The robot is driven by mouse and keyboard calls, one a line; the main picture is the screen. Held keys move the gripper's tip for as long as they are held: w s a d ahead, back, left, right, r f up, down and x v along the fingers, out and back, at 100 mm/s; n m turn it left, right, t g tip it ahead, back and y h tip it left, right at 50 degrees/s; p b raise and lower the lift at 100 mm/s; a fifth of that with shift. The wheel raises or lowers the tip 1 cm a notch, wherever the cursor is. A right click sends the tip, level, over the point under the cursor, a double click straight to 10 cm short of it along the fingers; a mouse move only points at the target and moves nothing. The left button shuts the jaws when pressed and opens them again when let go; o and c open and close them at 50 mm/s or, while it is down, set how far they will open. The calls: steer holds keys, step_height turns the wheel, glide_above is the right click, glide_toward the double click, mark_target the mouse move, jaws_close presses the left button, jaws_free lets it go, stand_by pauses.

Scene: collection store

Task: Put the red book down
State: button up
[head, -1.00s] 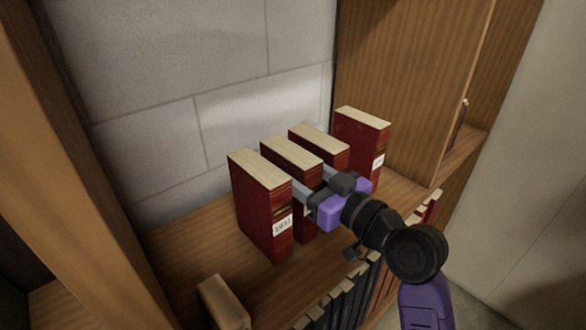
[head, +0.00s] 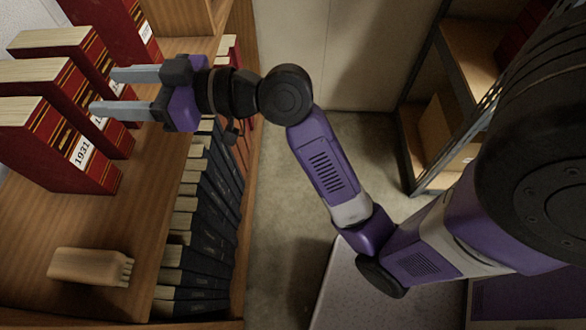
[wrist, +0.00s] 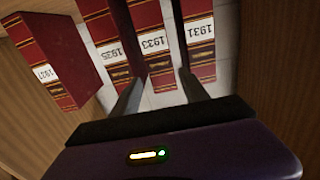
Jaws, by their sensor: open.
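Several red books stand upright in a row on the wooden shelf, spines outward. The red book labelled 1933 (wrist: 152,42) is between the 1935 book (wrist: 113,58) and the 1931 book (wrist: 197,38); the 1937 book (wrist: 48,50) is at the far end. My gripper (head: 103,92) is open, with one finger on each side of the 1933 book's spine. In the wrist view the fingers (wrist: 160,76) show in the gaps beside that book. I cannot tell whether either finger touches a book. The 1933 book stands on the shelf by itself.
A wooden brush (head: 90,267) lies on the shelf (head: 125,215) near the 1931 book. Dark books (head: 197,215) fill the level below. An upright wooden panel (wrist: 285,70) is at the right of the wrist view. The floor (head: 285,215) beside the bookcase is open.

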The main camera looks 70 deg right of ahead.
steer(key=s+f+m+h, duration=0.1)
steer(key=s+f, duration=0.1)
steer(key=f, duration=0.2)
steer(key=s+f+m+h, duration=0.1)
steer(key=s+f, duration=0.1)
steer(key=f, duration=0.1)
steer(key=s+f+m+h, duration=0.1)
steer(key=s+f, duration=0.1)
steer(key=f, duration=0.2)
steer(key=shift+s+a+f+m+g+h, duration=0.1)
steer(key=shift+s+f+m+g+h, duration=0.1)
steer(key=shift+f+m+g+h, duration=0.15)
steer(key=s+a+f+g, duration=0.1)
steer(key=s+a+f, duration=0.1)
steer(key=s, duration=1)
steer(key=s+a+f+h, duration=0.1)
steer(key=s+f, duration=0.3)
steer(key=s, duration=0.9)
steer(key=shift+a+g, duration=0.35)
steer(key=shift+a, duration=0.1)
steer(key=shift+h, duration=0.25)
